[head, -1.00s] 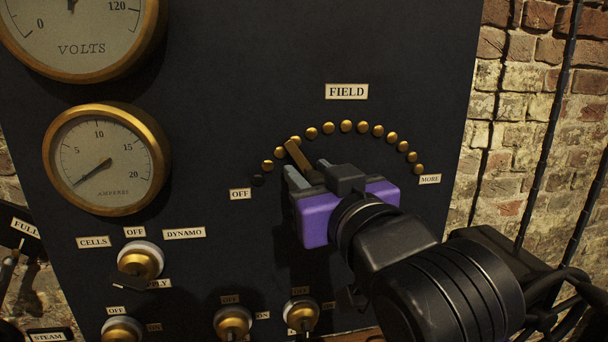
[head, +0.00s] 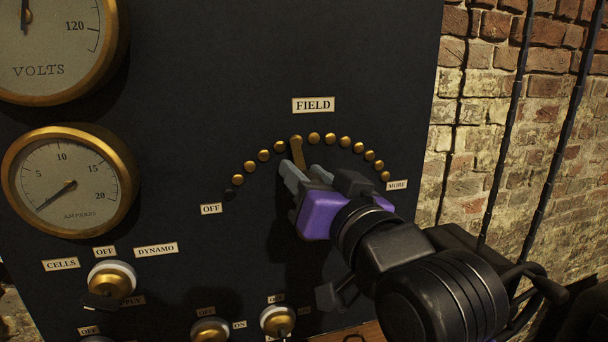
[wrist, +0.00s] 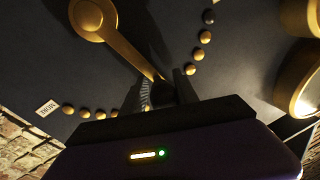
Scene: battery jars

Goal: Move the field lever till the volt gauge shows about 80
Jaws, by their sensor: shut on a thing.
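The brass field lever (head: 298,151) points almost straight up, its tip among the brass studs under the FIELD label (head: 314,105), a little left of the arc's middle. My gripper (head: 302,174) is shut on the lever's outer part and hides its lower length. In the wrist view the lever (wrist: 120,47) runs from its round hub to between my fingers (wrist: 160,92). The volt gauge (head: 52,70) is cut off at the top left. Its needle (head: 24,14) shows only in part, near upright, and the reading cannot be told.
The ampere gauge (head: 70,182) sits below the volt gauge. Brass switches, including the cells/dynamo switch (head: 111,279), line the lower panel. The OFF label (head: 211,209) and MORE label (head: 397,185) mark the arc's ends. A brick wall (head: 497,130) stands at the right.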

